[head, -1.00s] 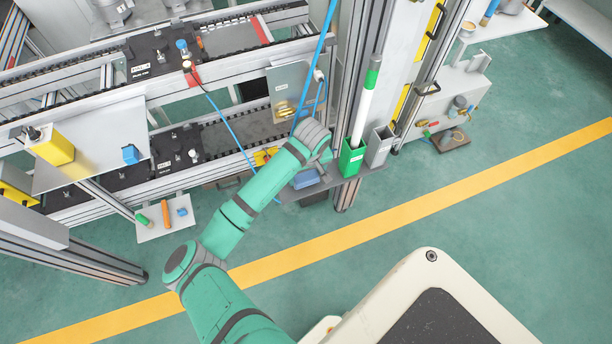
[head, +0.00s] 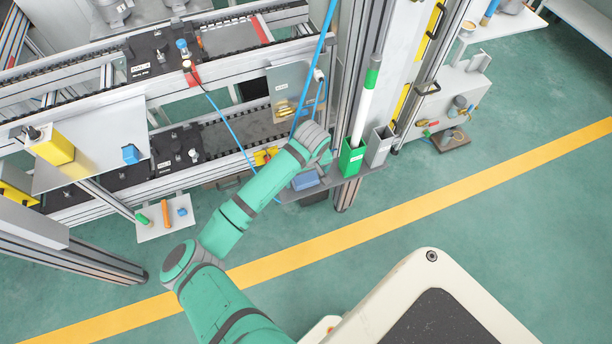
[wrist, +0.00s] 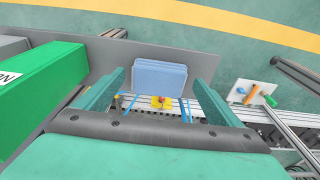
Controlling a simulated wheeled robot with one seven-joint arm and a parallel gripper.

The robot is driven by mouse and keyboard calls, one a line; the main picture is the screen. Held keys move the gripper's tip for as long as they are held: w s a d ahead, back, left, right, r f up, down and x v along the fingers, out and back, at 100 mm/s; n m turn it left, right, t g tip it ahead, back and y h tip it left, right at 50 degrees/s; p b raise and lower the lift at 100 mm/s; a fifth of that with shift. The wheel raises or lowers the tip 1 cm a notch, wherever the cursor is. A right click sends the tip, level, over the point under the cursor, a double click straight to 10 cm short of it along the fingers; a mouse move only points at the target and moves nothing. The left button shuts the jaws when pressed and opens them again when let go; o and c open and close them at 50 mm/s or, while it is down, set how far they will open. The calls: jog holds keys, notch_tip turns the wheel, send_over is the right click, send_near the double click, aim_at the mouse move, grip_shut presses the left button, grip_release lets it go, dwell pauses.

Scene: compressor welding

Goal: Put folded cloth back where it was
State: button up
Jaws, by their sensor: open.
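The folded cloth (wrist: 159,78) is a blue, layered rectangle in the wrist view. It lies on a grey shelf (wrist: 205,42) at the shelf's edge. In the head view the cloth (head: 306,180) shows beside the end of my arm, left of the green holder. My gripper (wrist: 162,84) is open in the wrist view, with one finger on each side of the cloth and a visible gap to it on both sides. Whether the fingertips are level with the cloth is hard to tell. In the head view my gripper is hidden behind my arm.
A green holder (head: 351,158) with a white tube and a grey holder (head: 379,146) stand on the same shelf, right of the cloth. A small white tray (head: 166,222) with coloured items hangs at left. A blue cable (head: 228,130) hangs by the conveyor. The floor in front is clear.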

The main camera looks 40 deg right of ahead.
aim_at(308, 188)
notch_tip(308, 188, up, 12)
jog(key=s, duration=0.1)
jog(key=shift+s+a+f, duration=0.2)
jog(key=shift+s+a, duration=0.1)
jog(key=shift+s, duration=0.05)
dwell(0.4)
